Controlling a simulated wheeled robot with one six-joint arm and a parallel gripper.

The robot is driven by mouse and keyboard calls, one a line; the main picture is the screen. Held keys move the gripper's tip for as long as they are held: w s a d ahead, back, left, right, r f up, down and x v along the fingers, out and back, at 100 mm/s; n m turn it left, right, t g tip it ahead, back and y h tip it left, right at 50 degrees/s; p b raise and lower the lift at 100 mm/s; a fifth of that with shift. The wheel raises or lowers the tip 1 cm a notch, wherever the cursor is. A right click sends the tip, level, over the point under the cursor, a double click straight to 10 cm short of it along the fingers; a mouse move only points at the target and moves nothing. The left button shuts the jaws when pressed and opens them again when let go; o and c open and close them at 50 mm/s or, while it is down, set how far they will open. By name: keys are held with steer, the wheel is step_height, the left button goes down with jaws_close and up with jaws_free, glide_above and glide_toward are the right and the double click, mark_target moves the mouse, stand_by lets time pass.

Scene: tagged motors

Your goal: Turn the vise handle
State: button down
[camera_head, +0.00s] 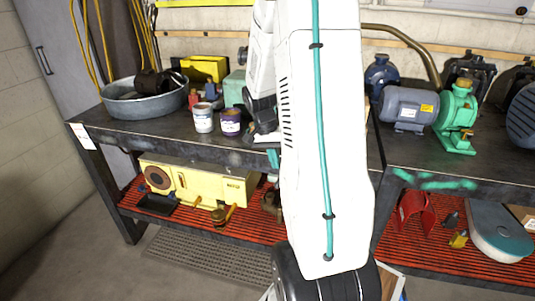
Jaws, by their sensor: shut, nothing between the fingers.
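My arm stands upright across the middle of the view and hides much of the bench behind it. The dark end of my arm, with my gripper (264,122), shows just left of the big white link, low over the bench near its front edge. Its fingers are small and partly hidden; it looks shut, with nothing seen in it. A teal piece (272,158) shows at the bench's front edge below it, cut off by my arm; it may be part of the vise. I cannot make out the vise handle or any contact with it.
Paint cans (203,118) and a metal tub (143,100) stand on the left workbench (160,139). A grey motor (408,107) and a green pump (457,118) stand on the right bench. A yellow machine (197,183) sits on the red lower shelf. Floor at left is clear.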

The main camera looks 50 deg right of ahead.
steer(key=shift+s+f, duration=0.1)
steer(key=shift+s, duration=0.1)
steer(key=shift+s+d+f+g+h, duration=0.1)
steer(key=shift+s+f+g+h, duration=0.25)
steer(key=shift+g, duration=0.45)
steer(key=shift+s+d+f+g+h, duration=0.2)
steer(key=shift+s+g+h, duration=0.1)
steer(key=shift+g, duration=0.4)
